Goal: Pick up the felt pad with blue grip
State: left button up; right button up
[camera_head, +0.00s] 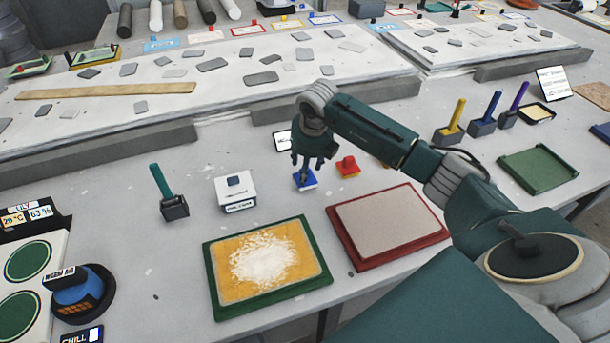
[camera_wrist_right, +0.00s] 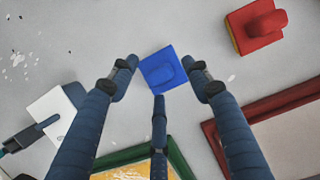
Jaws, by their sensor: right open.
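The felt pad with blue grip (camera_head: 309,184) lies on the grey table in the middle of the head view. In the right wrist view the pad (camera_wrist_right: 153,78) shows as a blue square with a rounded blue grip on top. My right gripper (camera_head: 308,168) points down over it, its fingers spread and empty. In the wrist view the fingertips of this gripper (camera_wrist_right: 160,72) stand on either side of the pad, with a third finger below it. I cannot tell whether any finger touches it. My left gripper is not in view.
A red-gripped pad (camera_head: 347,168) lies close right of the blue one. A white box (camera_head: 236,192) stands left. In front are a green-framed tray (camera_head: 212,277) with white flakes and a red-framed tray (camera_head: 355,261). A long pale slab (camera_head: 330,73) lies behind.

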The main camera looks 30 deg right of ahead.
jog(key=shift+w+f, duration=0.1)
jog(key=shift+f, duration=0.25)
grip_shut()
jog(key=shift+r, duration=0.1)
jog(key=shift+r, duration=0.5)
notch_tip(320, 180, up, 19)
jog(key=b, duration=0.3)
